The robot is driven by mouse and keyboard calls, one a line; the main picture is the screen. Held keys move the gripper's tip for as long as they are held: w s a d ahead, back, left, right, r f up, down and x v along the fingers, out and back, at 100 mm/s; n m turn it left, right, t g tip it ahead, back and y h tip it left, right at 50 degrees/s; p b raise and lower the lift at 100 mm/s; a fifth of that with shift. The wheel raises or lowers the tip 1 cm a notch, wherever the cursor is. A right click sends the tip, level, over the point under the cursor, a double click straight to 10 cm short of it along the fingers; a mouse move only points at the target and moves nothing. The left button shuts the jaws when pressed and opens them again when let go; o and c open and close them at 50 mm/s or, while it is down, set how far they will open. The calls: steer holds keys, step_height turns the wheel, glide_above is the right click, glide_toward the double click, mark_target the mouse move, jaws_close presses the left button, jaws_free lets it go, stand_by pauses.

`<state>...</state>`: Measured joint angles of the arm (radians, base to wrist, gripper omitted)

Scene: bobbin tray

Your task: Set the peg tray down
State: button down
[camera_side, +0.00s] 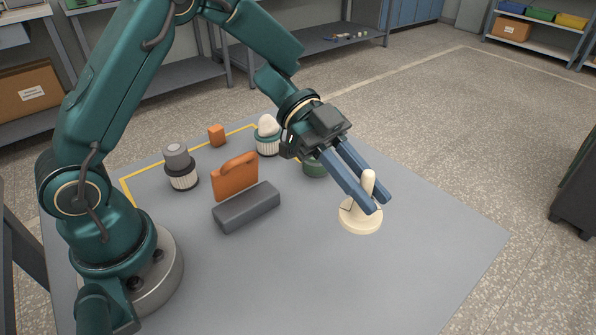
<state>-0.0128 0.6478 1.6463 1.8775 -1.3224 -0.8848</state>
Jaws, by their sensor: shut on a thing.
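The peg tray (360,223) is a cream round disc with an upright, round-topped peg, at the right of the grey table. My gripper (377,203) reaches down to it from the upper left. Its two long blue fingers are shut on the peg, one on each side, with the peg's top showing between them. The tray looks level. Its underside is hidden, and I cannot tell whether it touches the table or hangs slightly above it. The fingers cover part of the disc and the peg's lower part.
Left of my gripper are a dark grey block (246,208), an orange handled piece (235,179), a grey-topped ribbed bobbin (181,170), a small orange block (216,135), a white-topped bobbin (267,137) and a partly hidden green cylinder (315,168). The table's front (340,285) is clear.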

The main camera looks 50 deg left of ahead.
steer(key=d+f, duration=0.1)
steer(key=d, duration=0.1)
steer(key=s+d+f, duration=0.1)
steer(key=d+f, duration=0.1)
steer(key=d, duration=0.1)
steer(key=s+d+f, duration=0.1)
steer(key=d+f, duration=0.1)
steer(key=d, duration=0.1)
steer(key=shift+d+f, duration=0.1)
steer(key=shift+d, duration=0.05)
steer(key=shift+f, duration=2)
steer(key=shift+f, duration=0.1)
steer(key=c, duration=0.8)
jaws_free()
